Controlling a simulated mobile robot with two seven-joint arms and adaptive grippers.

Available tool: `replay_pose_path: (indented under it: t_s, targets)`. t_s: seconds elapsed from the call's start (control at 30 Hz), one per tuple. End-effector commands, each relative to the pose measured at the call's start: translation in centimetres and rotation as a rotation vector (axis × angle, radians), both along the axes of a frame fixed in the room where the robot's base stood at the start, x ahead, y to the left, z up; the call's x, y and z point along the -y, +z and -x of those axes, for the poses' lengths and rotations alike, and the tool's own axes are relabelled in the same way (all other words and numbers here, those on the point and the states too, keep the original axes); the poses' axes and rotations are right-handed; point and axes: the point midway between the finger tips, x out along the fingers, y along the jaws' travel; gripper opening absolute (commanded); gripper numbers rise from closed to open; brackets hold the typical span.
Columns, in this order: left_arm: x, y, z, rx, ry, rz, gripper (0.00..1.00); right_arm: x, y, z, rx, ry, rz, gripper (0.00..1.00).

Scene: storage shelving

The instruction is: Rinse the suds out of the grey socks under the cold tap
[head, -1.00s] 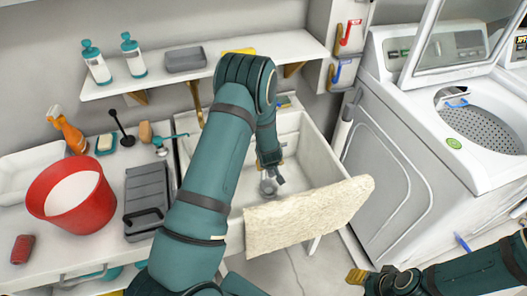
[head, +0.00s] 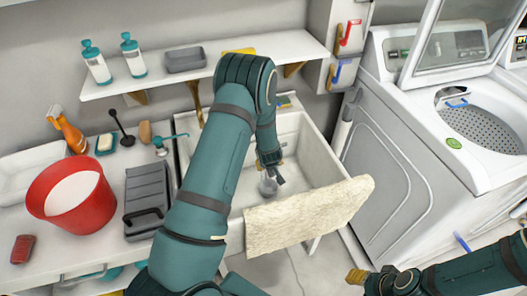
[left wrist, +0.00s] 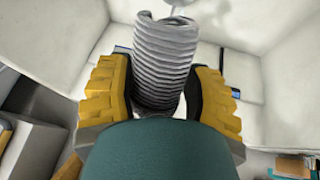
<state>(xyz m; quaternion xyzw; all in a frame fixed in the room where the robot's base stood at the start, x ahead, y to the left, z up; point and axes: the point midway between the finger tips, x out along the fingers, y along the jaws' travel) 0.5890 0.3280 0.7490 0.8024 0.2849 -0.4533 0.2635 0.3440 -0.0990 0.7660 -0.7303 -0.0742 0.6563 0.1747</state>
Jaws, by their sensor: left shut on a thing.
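A grey ribbed bundle, which looks like the grey socks (left wrist: 165,60), stands up between the yellow finger pads of my left gripper (left wrist: 160,95). In the head view the socks (head: 268,187) are low inside the white sink (head: 325,160), and my left gripper (head: 271,165) is closed around them. I see no clear suds or running water. A teal fitting that may be a tap (head: 163,144) sits at the sink's left edge. A blue lever (head: 336,74) and a red lever (head: 350,33) are on the wall box. My right gripper (head: 361,281) is at the bottom, partly hidden.
A cream towel (head: 305,215) hangs over the sink's front edge. A shelf (head: 210,62) overhangs the sink's back. A washing machine (head: 400,165) stands open at right.

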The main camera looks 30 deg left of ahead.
Motion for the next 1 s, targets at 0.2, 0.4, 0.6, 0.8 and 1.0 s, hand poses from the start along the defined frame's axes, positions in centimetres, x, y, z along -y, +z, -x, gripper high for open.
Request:
replay_pose_path:
  t_s: [0.2,0.4,0.6,0.8,1.0]
  targets:
    - [0.7,1.0,0.7,0.0,-0.001,0.001,0.14,0.0,0.8,0.0,0.0,0.0,0.0,0.43]
    - [1.6,2.1,1.8,-0.001,0.0,0.001,0.14,0.0,1.6,0.0,0.0,0.0,0.0,0.43]
    - [2.6,3.3,2.8,0.0,-0.001,0.0,0.14,0.0,2.4,0.0,0.0,0.0,0.0,0.43]
    - [3.3,4.0,3.6,0.0,0.0,0.0,0.14,0.0,2.9,0.0,0.0,0.0,0.0,0.43]
    - [3.4,4.0,3.7,0.0,0.0,0.0,0.14,0.0,2.9,0.0,0.0,0.0,0.0,0.43]
